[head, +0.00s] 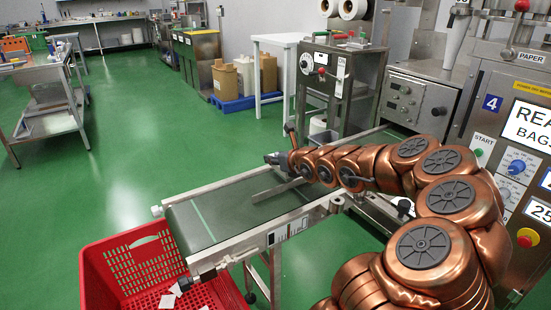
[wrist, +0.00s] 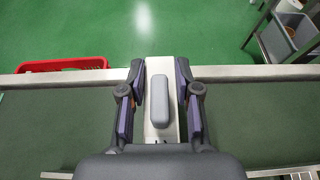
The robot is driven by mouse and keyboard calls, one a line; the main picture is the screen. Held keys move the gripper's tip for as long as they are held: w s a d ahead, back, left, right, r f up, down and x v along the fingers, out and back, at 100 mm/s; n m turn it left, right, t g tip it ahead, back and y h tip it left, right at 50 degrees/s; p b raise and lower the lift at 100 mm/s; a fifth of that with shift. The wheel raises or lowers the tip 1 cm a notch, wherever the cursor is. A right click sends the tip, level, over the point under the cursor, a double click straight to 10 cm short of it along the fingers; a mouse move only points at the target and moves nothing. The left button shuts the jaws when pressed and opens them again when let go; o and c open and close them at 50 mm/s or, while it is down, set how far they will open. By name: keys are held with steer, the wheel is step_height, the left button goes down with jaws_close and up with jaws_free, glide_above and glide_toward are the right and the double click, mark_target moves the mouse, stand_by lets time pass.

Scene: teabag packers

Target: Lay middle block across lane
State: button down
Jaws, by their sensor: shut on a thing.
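The block is a pale metal bar (head: 278,190) with a rounded grey grip on top. In the head view it shows above the green conveyor belt (head: 190,223), below my gripper (head: 284,163). In the wrist view the grey grip (wrist: 159,100) lies between the two fingers of my gripper (wrist: 160,80), along the pale bar (wrist: 161,65). The fingers are shut on the block from both sides. The bar reaches over the belt's far side rail (wrist: 230,73). I cannot tell whether the bar rests on the belt or hangs just above it.
A red crate (head: 104,272) with a few white teabags (head: 168,300) stands below the belt's near end. The packing machine (head: 515,130) is at right. A steel cabinet (head: 337,100) stands behind the conveyor.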

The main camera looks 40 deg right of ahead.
mark_target(276, 167)
steer(key=shift+f+b, duration=1.85)
steer(key=shift+b, duration=0.15)
steer(key=c, duration=0.7)
jaws_free()
steer(key=shift+s+r, duration=0.1)
steer(key=shift+v, duration=5.9)
